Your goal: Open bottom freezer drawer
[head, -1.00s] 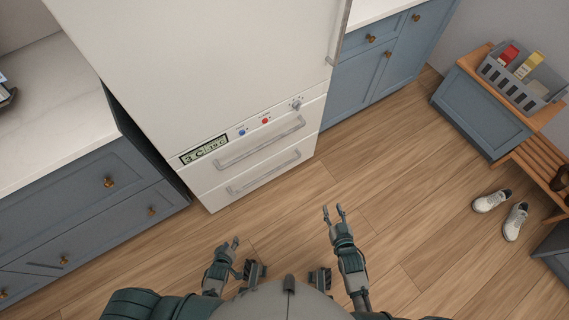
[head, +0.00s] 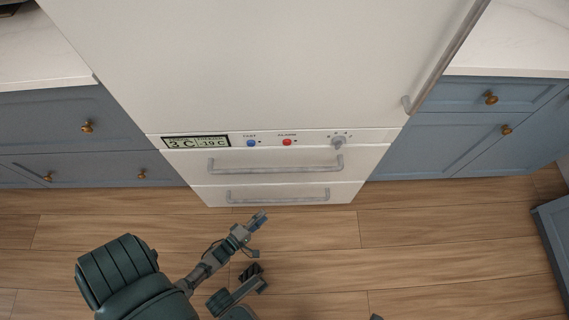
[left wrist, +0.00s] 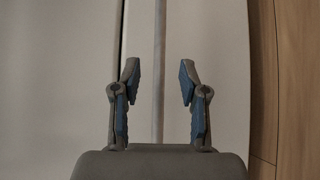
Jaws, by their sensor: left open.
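The bottom freezer drawer (head: 344,194) is the lowest white front of the fridge, just above the floor, and is shut. Its long grey bar handle (head: 278,197) runs level across it. My left gripper (head: 258,234) is open and empty, in front of and below this handle in the head view. In the left wrist view the open fingers (left wrist: 158,85) point at the white front, with the grey handle bar (left wrist: 159,45) lined up between them. The bar looks beyond the fingertips, apart from them.
Above is another drawer with its own bar handle (head: 275,166). A control strip has a display (head: 195,142), a blue button (head: 250,143), a red button (head: 287,142) and a knob (head: 338,143). Blue cabinets (head: 60,125) flank the fridge. The wooden floor (head: 430,225) in front is clear.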

